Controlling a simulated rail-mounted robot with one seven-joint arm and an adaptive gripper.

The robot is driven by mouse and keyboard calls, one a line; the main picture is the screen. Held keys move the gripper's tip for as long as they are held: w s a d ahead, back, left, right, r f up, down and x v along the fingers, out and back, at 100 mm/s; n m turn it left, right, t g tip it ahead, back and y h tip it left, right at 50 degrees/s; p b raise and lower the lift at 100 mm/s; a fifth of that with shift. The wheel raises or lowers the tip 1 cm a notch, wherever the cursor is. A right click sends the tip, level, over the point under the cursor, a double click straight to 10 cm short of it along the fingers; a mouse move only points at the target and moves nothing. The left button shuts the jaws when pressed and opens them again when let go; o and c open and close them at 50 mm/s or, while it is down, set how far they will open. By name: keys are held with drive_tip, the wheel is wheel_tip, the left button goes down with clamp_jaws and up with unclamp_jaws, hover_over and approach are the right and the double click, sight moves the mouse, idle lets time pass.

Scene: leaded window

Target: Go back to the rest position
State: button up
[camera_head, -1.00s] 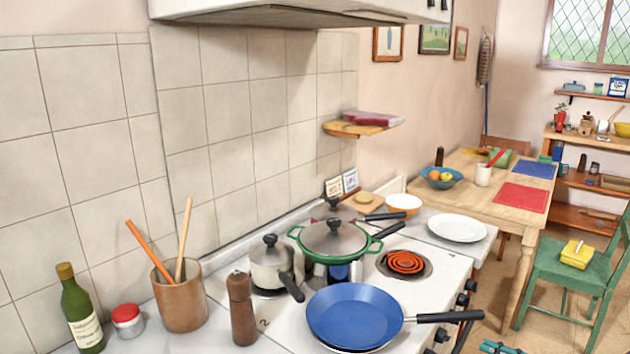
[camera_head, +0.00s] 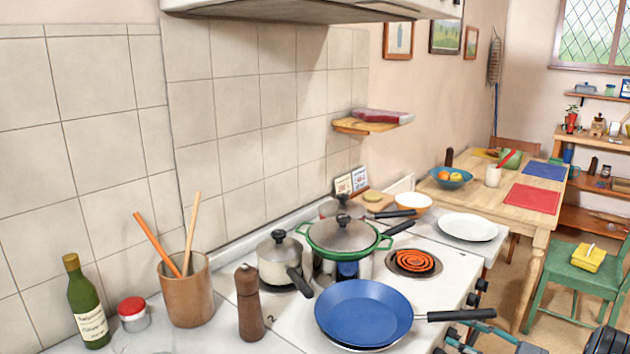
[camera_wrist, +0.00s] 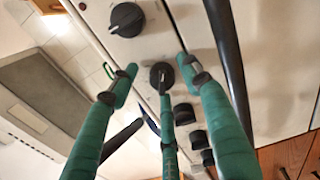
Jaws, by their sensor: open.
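My gripper (camera_head: 462,338) shows at the bottom right edge of the head view, in front of the stove and just below the pan's black handle.
A green pot (camera_head: 318,252), a cream pot (camera_head: 272,266) and a glowing orange burner (camera_head: 415,262) are on the stove. A pepper mill (camera_head: 250,312) stands left of the pan. A green chair (camera_head: 575,280) is at right. A dark bar (camera_wrist: 228,70) crosses the wrist view.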

drive_tip(key=n+b, duration=0.2)
drive_tip(key=n, duration=0.2)
drive_tip(key=shift+f, duration=0.15)
drive_tip(key=n+b, duration=0.3)
drive_tip(key=n, duration=0.1)
drive_tip(key=shift+s+f+n+b, duration=0.1)
drive_tip(key=shift+f+n+b, duration=0.05)
drive_tip(key=shift+n+b, duration=0.2)
drive_tip(key=n+b, duration=0.3)
drive_tip(key=shift+a+n, duration=0.1)
drive_tip(key=shift+n, duration=0.15)
drive_tip(key=shift+r+n+b, duration=0.4)
drive_tip(key=shift+n+b, duration=0.25)
drive_tip(key=shift+n, duration=0.05)
